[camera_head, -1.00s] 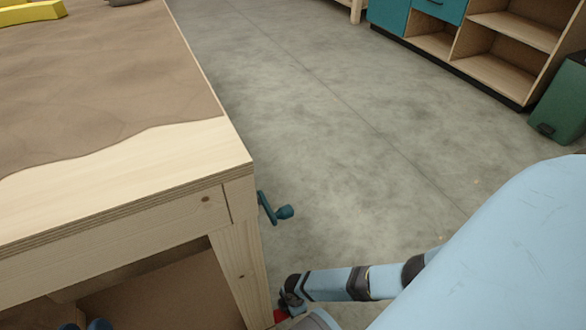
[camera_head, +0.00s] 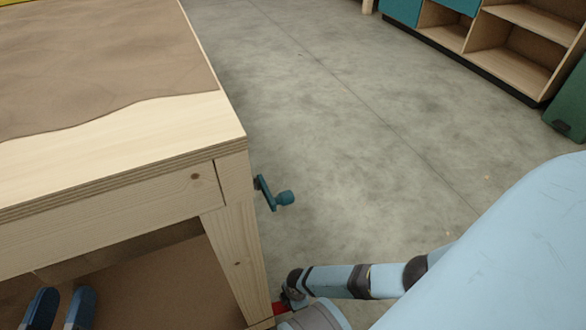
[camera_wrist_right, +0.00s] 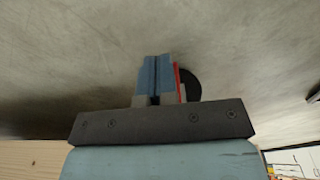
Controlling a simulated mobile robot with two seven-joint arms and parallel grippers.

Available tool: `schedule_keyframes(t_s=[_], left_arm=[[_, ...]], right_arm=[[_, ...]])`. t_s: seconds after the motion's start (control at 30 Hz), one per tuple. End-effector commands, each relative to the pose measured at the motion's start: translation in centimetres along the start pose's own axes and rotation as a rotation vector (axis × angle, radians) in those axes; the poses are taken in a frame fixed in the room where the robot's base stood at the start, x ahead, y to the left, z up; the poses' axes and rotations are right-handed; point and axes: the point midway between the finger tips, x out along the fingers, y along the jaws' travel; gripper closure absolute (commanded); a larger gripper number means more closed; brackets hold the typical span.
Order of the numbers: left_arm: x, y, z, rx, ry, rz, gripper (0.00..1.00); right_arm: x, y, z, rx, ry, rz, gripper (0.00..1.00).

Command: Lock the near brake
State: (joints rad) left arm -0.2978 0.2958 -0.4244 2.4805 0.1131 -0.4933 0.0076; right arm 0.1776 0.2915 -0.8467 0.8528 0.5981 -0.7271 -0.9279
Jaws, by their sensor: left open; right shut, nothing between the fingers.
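The near brake appears as a small red piece (camera_head: 279,308) low at the foot of the near table leg (camera_head: 237,265). In the right wrist view a thin red strip (camera_wrist_right: 177,80) stands beside a black wheel (camera_wrist_right: 192,86). My right gripper (camera_wrist_right: 156,60) is shut and empty, with its fingers right beside the red strip; I cannot tell if they touch. In the head view its fingers are hidden behind my arm. My left gripper (camera_head: 60,300) is open and empty, low at the left by the table's underside. How far the brake is tilted is unclear.
The wooden table (camera_head: 120,170) with a brown top fills the left. A shelf unit (camera_head: 500,40) and a green bin (camera_head: 570,105) stand at the back right.

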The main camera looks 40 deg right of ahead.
Motion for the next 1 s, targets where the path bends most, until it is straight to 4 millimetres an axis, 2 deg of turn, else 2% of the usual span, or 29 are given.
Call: schedule_keyframes(t_s=[0.3,0.43,0.53,0.67,0.8,1.0], left_arm=[[-0.1,0.1,0.2,-0.005,-0.006,0.0,0.57],[-0.1,0.2,-0.4,-0.019,-0.014,0.004,0.57],[-0.3,0.5,-0.9,-0.065,-0.04,0.008,0.57],[-1.1,2.0,-0.1,-0.215,-0.123,0.004,0.57],[-1.2,2.1,-2.1,-0.244,-0.075,-0.01,0.57],[-1.2,1.8,-4.8,-0.236,0.025,-0.031,0.57]], right_arm=[[0.1,0.0,0.2,0.001,-0.002,0.001,1.0],[-1.1,0.0,0.1,0.0,-0.001,0.001,1.0],[-2.9,0.1,0.1,0.0,-0.001,0.003,1.0],[-6.1,0.0,0.0,-0.001,0.0,0.002,1.0],[-9.3,0.0,0.0,0.0,0.0,0.003,1.0],[-12.6,0.0,0.1,0.0,-0.001,0.002,1.0]])
